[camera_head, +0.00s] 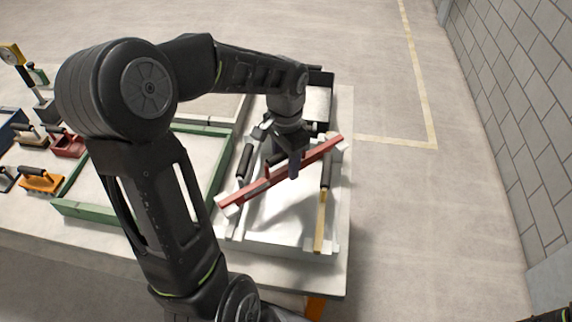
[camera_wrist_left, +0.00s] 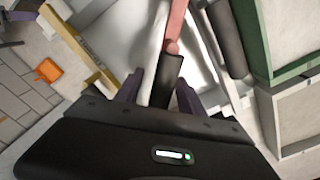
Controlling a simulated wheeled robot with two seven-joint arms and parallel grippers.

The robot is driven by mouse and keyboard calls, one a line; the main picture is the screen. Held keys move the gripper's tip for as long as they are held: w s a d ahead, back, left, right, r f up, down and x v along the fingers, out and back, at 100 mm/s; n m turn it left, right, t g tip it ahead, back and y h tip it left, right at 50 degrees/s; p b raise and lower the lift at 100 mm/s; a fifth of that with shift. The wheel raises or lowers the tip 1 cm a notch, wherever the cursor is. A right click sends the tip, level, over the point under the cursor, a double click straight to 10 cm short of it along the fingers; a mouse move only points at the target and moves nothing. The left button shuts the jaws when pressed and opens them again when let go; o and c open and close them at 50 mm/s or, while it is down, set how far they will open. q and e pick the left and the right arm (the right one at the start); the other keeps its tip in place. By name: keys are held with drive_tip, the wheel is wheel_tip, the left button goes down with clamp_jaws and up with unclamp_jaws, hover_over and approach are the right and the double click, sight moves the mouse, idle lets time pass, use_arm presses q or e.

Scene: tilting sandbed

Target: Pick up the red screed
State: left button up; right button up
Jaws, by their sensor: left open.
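The red screed (camera_head: 315,154) is a long red bar lying slantwise across the white sandbed tray (camera_head: 236,236), with pale end pieces near the tray's sides. Its black handle shows in the left wrist view (camera_wrist_left: 166,78), with the red bar (camera_wrist_left: 176,25) beyond it. My left gripper (camera_head: 284,161) is over the middle of the screed, pointing down. In the left wrist view the open gripper (camera_wrist_left: 160,92) has one finger on each side of the black handle, with gaps visible. My arm and gripper hide part of the screed. My right gripper is not in view.
Black grips line the tray's left (camera_head: 245,161) and right (camera_head: 328,169) sides; a yellow strip (camera_head: 320,222) lies at the right. A green frame (camera_head: 100,211) stands left of the tray. Several hand tools, including an orange float (camera_head: 41,181), sit farther left. Open floor lies right.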

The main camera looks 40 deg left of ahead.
use_arm(q)
wheel_tip(320, 180, down, 2)
drive_tip(key=shift+c, duration=0.6)
clamp_jaws()
idle(0.4)
idle(0.9)
